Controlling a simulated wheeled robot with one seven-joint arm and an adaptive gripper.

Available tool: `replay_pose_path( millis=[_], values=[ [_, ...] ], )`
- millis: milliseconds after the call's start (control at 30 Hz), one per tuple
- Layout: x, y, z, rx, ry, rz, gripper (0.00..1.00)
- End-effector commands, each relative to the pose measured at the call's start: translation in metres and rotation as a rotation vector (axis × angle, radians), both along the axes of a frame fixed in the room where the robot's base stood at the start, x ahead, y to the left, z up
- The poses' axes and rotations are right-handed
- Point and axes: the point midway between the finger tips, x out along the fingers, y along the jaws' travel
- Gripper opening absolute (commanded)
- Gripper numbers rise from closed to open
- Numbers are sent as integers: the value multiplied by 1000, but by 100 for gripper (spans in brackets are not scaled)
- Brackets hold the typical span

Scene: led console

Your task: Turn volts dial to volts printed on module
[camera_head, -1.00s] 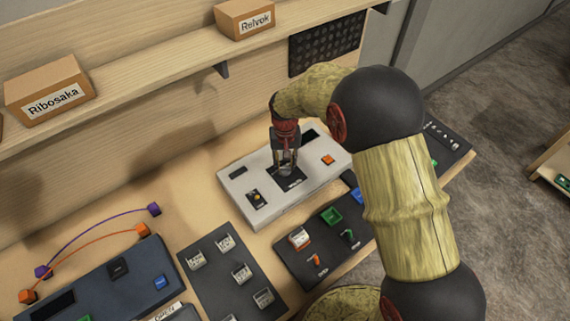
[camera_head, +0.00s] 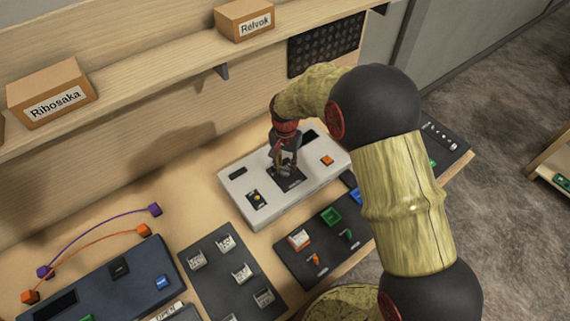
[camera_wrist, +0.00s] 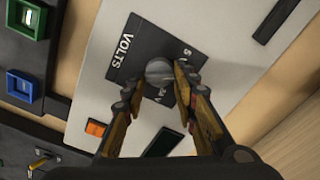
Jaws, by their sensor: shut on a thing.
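The volts dial (camera_wrist: 158,70) is a grey round knob on a black square plate marked "VOLTS" (camera_wrist: 125,50), in the wrist view. The plate sits on the pale grey console (camera_head: 318,178). My gripper (camera_wrist: 160,80) is shut on the dial, one finger on each side of it. In the head view my gripper (camera_head: 286,170) points down at the plate and hides the dial. An orange-and-white module (camera_head: 299,239) sits on the black panel in front of the console. Its print is too small to read, as are the dial's scale and pointer.
The console also bears an orange button (camera_head: 327,160), a small yellow knob (camera_head: 257,198) and dark displays. A dark tray (camera_head: 215,270) holds several pale modules at the front. A blue-black box (camera_head: 110,285) with cables stands at left. A shelf with cartons (camera_head: 52,92) runs behind.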

Motion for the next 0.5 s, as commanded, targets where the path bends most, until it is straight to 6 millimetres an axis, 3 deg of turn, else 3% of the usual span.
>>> replay_pose_path(
  millis=[500],
  values=[
    [0,-1,1,1,-3,-411,3]
  ],
)
